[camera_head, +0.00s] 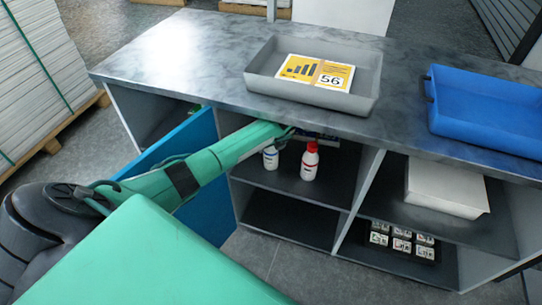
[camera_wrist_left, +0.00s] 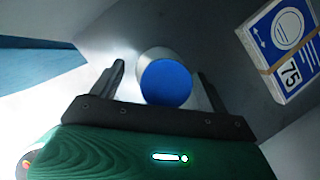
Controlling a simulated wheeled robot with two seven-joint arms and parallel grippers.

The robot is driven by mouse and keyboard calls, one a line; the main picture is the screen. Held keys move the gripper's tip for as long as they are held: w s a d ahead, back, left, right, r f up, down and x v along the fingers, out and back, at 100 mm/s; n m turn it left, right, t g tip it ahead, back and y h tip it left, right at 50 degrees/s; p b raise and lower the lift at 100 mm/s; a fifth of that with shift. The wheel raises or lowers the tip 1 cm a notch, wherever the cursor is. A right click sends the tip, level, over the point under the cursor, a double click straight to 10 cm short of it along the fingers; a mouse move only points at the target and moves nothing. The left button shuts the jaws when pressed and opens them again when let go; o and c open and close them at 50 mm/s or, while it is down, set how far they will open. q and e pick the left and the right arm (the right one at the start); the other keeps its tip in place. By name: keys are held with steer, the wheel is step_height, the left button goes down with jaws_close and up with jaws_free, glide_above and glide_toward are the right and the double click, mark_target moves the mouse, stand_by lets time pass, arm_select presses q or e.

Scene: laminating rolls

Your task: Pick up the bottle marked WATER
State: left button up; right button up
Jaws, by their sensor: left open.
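A white bottle with a blue cap (camera_head: 270,160) stands upright on the upper shelf of the open cabinet. A white bottle with a red cap (camera_head: 309,166) stands to its right. The lettering on both is too small to read. My left arm reaches into this compartment, and the gripper is mostly hidden under the counter edge in the head view. In the left wrist view my left gripper (camera_wrist_left: 162,84) is open, with a finger on each side of the blue-capped bottle (camera_wrist_left: 168,84). I cannot tell whether the fingers touch it. My right gripper is out of view.
A grey tray (camera_head: 372,95) with a card marked 56 and a blue tray (camera_head: 485,130) stand on the counter (camera_head: 180,55). A white box (camera_head: 445,188) is in the right compartment. A banded pack marked 75 (camera_wrist_left: 285,45) lies near my gripper. A blue door (camera_head: 200,135) stands open.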

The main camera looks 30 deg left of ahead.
arm_select(q)
steer(key=c, duration=1.6)
jaws_close()
steer(key=shift+w+a+r, duration=0.1)
steer(key=shift+a, duration=0.05)
